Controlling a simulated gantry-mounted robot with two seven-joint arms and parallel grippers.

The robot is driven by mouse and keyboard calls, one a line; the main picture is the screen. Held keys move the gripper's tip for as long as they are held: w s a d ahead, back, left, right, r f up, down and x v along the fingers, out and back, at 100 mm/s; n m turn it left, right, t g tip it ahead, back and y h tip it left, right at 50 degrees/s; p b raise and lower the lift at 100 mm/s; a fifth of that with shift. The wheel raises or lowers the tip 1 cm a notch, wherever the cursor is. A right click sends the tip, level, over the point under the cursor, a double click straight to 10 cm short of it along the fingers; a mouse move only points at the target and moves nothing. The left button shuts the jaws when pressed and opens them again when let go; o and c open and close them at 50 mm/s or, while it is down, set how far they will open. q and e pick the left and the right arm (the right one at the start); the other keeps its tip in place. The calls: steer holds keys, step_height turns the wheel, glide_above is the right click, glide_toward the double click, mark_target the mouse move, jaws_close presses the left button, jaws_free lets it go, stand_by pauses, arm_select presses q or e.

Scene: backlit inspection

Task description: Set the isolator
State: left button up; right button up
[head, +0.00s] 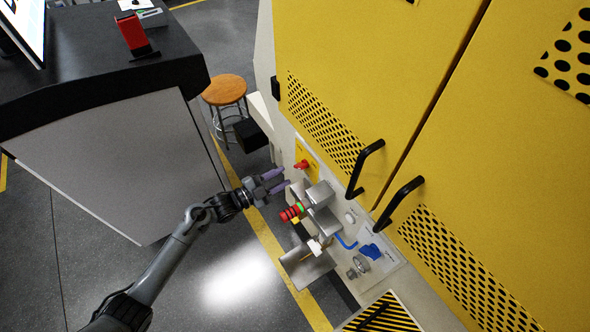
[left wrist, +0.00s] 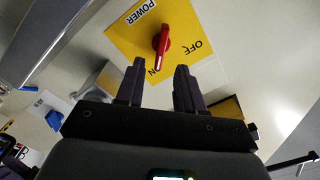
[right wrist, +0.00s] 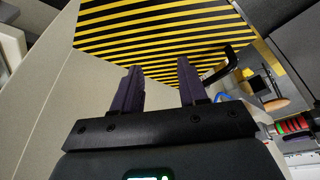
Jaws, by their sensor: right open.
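The isolator is a red rotary handle (head: 301,164) on a yellow plate (head: 310,152) on the machine's front panel. In the left wrist view the red handle (left wrist: 162,42) sits on the yellow plate (left wrist: 122,34) marked POWER and OFF. Its white-marked end points down toward a partly hidden label ending in N. My left gripper (head: 278,181) is open and empty, just short of the plate; its fingers (left wrist: 160,70) straddle the handle's line in view, apart from it. My right gripper (right wrist: 160,75) is open and empty, facing a black-and-yellow striped surface; it is outside the head view.
Below the isolator are a red, yellow and green banded part (head: 292,213), metal brackets (head: 306,268), a blue knob (head: 370,251) and a blue hooked part (head: 346,242). Black door handles (head: 365,168) stick out above. A stool (head: 225,90) stands behind my left gripper.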

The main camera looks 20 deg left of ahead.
mark_target(297, 168)
arm_select(q)
steer(key=shift+b+x, duration=0.3)
steer(key=shift+x, duration=2.7)
steer(key=shift+a, duration=0.1)
steer(key=shift+c, duration=0.3)
jaws_close()
